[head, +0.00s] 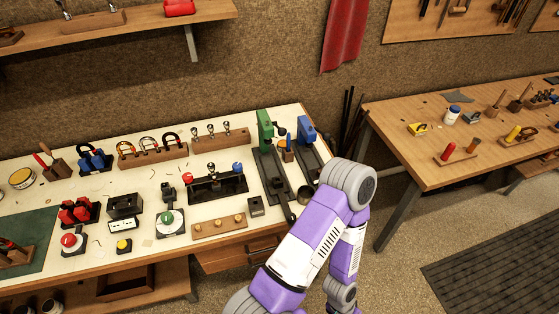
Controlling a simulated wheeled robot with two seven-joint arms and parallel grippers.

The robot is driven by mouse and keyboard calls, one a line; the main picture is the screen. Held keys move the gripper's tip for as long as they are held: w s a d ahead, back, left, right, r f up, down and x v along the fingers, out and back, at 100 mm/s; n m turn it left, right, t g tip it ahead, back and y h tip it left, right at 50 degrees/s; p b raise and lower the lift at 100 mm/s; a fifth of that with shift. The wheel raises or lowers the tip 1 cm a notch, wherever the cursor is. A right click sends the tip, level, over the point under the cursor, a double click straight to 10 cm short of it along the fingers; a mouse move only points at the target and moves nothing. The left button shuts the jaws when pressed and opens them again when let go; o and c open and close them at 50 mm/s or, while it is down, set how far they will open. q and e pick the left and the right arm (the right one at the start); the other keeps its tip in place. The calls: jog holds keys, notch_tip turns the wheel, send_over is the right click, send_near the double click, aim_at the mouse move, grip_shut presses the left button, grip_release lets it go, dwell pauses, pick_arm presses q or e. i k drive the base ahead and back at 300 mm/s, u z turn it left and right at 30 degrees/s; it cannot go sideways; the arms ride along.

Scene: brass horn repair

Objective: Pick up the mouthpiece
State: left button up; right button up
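Several small silver pieces that look like mouthpieces show in the head view. Three stand upright in a wooden block (222,139) at the back of the bench, one of them the rightmost mouthpiece (226,126). Another silver piece (212,169) stands up from a black fixture (218,187) with a blue knob and a red knob. I cannot tell which one the task means. One of my purple arms rises at the bottom centre, bent at the elbow in front of the bench's right end. Neither gripper is in view.
The cream-topped bench (150,188) is crowded. A green press (265,130) and a blue press (305,132) stand at its right end. A red button (69,240) and a wooden strip (219,226) lie near the front. A second wooden table (410,105) stands at right, with clear floor between.

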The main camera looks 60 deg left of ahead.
aim_at(211, 167)
jog(key=z, duration=0.8)
jog(key=k, duration=1.4)
jog(key=u, duration=0.25)
